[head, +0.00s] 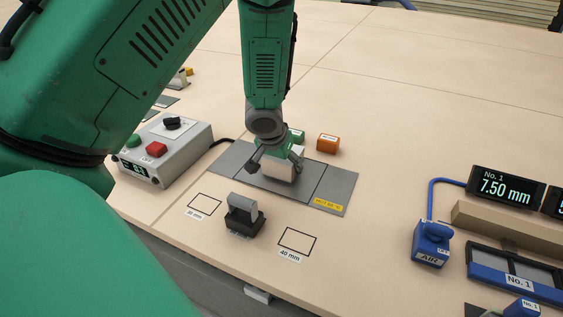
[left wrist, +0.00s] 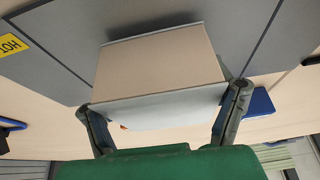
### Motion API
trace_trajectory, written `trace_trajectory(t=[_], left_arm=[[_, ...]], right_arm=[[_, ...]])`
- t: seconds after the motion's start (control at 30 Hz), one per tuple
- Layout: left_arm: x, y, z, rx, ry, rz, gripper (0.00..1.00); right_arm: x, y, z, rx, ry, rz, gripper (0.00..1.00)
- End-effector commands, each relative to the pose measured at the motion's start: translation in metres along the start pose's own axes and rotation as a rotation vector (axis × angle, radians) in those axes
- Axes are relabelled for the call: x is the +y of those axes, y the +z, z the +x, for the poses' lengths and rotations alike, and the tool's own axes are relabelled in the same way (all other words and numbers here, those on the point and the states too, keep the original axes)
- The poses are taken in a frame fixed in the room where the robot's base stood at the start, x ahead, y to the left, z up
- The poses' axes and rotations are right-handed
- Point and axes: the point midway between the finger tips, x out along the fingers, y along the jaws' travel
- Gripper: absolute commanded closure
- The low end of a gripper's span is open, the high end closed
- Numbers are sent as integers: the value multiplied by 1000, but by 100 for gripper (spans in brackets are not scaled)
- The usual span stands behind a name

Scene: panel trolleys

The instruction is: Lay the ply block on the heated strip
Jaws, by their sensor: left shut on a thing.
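The heated strip (head: 333,185) is a flat grey plate in sections on the bench, with a yellow hot label at its right end. It also shows in the left wrist view (left wrist: 245,30). My left gripper (head: 276,162) points down over the strip's middle, shut on the pale ply block (head: 281,173). In the left wrist view the block (left wrist: 158,62) sits between both fingers of the gripper (left wrist: 165,108), with a light top and a beige side. The block is at or just above the strip; I cannot tell whether it touches. My right gripper is not in view.
A grey control box (head: 168,150) with green and red buttons stands left of the strip. An orange block (head: 328,143) lies behind it. A dark grey handled tool (head: 243,215) stands in front between outlined squares. A blue AIR unit (head: 432,243) is at right.

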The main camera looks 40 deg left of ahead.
Motion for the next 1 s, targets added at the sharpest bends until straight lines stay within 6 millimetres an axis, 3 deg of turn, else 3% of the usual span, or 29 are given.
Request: trace_trajectory(t=[0.67,0.7,0.73,0.77,1.0], left_arm=[[-1,2,7,0,1,0,68],[-1,2,7,0,1,0,16],[-1,2,7,0,1,0,6],[-1,2,7,0,1,0,0],[-1,3,7,-1,1,-1,0]], right_arm=[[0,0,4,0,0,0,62],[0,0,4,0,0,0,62],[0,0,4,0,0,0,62],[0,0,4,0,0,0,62],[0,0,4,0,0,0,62]])
